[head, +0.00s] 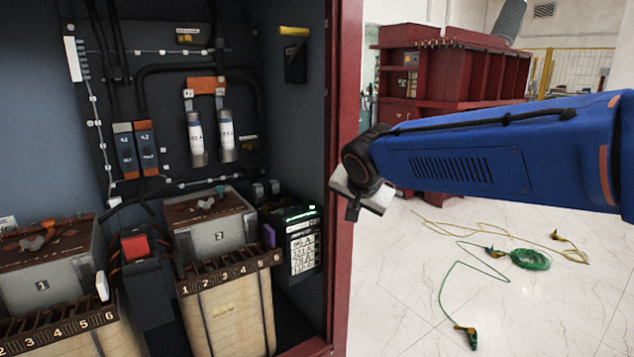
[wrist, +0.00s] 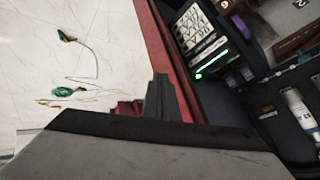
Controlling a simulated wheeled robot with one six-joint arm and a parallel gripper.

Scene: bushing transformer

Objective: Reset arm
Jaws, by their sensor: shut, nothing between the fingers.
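My gripper (head: 352,211) is at the end of my blue arm, in front of the red right edge of the open cabinet in the head view. It is tilted and partly hidden by my wrist. In the wrist view, my gripper's fingers (wrist: 159,92) are together with nothing between them. They stand in front of the cabinet's red edge (wrist: 165,50) in that view. I cannot tell whether they touch it.
The open cabinet (head: 342,250) holds two numbered transformer units, a lit meter (head: 301,240) and two white cylinders (head: 196,140). A red housing (head: 450,75) stands behind my arm. Green and yellow cables (head: 530,259) lie on the pale floor at right.

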